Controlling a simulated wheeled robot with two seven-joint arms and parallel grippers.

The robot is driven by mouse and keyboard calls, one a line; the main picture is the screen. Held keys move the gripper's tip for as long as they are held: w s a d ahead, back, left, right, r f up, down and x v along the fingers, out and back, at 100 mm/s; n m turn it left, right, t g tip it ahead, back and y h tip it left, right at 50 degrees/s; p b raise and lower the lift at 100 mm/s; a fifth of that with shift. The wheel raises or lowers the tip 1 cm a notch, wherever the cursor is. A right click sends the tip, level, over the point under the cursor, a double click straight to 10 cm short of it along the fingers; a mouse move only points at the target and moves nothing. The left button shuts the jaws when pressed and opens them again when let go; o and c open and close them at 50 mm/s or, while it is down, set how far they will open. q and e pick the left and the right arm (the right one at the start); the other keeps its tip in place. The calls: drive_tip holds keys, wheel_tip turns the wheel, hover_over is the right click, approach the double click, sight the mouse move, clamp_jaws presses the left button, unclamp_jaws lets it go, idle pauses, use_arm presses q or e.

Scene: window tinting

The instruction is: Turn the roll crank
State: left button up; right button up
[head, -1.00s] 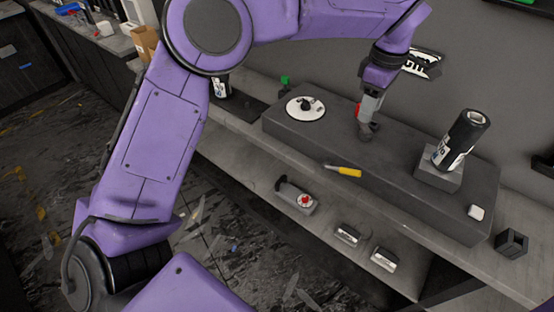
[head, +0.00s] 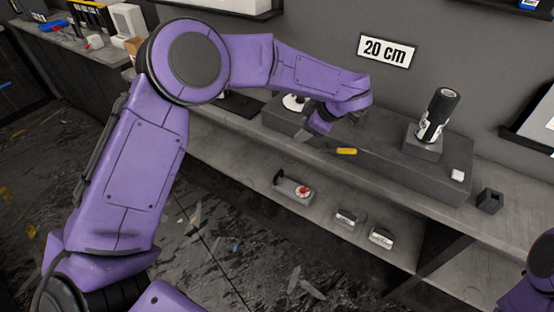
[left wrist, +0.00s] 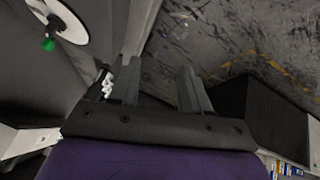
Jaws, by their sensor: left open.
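The left wrist view shows a white disc (left wrist: 70,22) with a green knob (left wrist: 48,44) at upper left, probably the crank. My left gripper (head: 318,125) is beside the disc in the head view, mostly hidden by its own wrist. In the left wrist view its two fingers (left wrist: 158,85) are apart with nothing between them, and the disc is off to their left. My right gripper is out of view; only part of the right arm shows.
A yellow-handled tool (head: 346,151) lies near the raised block's front edge. The lower shelf holds a red-knobbed device (head: 301,191) and two small boxes (head: 345,219). A "20 cm" sign (head: 387,50) hangs on the wall.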

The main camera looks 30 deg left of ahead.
use_arm(q)
drive_tip(key=s+a+f+m+t+y, duration=0.3)
drive_tip(key=a+f, duration=0.3)
drive_tip(key=f, duration=0.5)
drive_tip(key=shift+s+t, duration=0.3)
drive_tip(key=shift+t, duration=0.1)
idle(0.7)
drive_tip(key=s+f+m+t+h, duration=0.2)
drive_tip(key=s+f+m+h, duration=0.3)
drive_tip(key=s+f, duration=0.7)
drive_tip(key=s+a+f+m+g, duration=0.1)
drive_tip(key=s+f, duration=0.3)
drive_tip(key=s, duration=0.7)
drive_tip(key=s+a+f+m+g+h, duration=0.1)
drive_tip(key=s+a+f+m+g, duration=0.1)
drive_tip(key=s, duration=1)
wheel_tip(320, 180, down, 2)
drive_tip(key=shift+s+m+g, duration=0.2)
drive_tip(key=shift+m+g, duration=0.7)
drive_tip(key=shift+m, duration=0.2)
drive_tip(key=shift+a, duration=0.1)
